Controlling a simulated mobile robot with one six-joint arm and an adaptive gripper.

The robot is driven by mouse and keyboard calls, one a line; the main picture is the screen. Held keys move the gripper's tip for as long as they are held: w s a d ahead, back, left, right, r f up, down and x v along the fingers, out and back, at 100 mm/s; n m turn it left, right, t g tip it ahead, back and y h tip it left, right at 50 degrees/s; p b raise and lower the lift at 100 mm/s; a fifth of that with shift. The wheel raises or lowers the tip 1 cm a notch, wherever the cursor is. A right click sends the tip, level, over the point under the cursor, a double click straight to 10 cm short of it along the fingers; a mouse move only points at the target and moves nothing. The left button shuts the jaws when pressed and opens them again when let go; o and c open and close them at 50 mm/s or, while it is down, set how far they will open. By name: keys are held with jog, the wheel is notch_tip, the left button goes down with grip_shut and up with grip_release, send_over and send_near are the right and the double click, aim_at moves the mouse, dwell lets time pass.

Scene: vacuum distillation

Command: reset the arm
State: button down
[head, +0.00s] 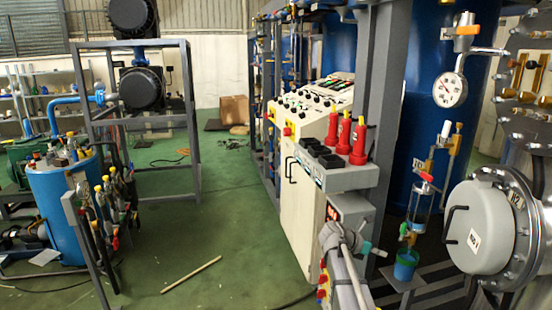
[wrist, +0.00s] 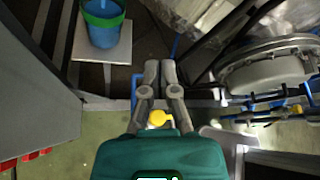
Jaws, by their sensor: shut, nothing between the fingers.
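My gripper (wrist: 160,66) is shut and empty in the wrist view, its two grey fingers together beyond the teal body. In the head view my arm rises at the bottom centre, and the small teal gripper body (head: 367,248) shows at its end, just left of the cup stand. The fingers are too small there to make out clearly. A blue cup with a green rim (head: 406,265) stands on a small grey plate (head: 399,281). In the wrist view the cup (wrist: 103,24) is at upper left, apart from the fingers.
A grey round hatch (head: 478,228) and metal frame are at right. A wooden stick (head: 192,275) lies on the open green floor at left.

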jog(key=s+a+f+m+y, duration=0.5)
jog(key=s+a+m+y, duration=0.2)
jog(key=s+a+m, duration=0.3)
jog(key=s+a+f+m+y, duration=0.6)
jog(key=s+a+m, duration=0.3)
jog(key=m, duration=0.4)
notch_tip(320, 180, up, 15)
jog(key=s+d+p, duration=0.1)
jog(key=p, duration=1.4)
jog(key=shift+r, duration=0.15)
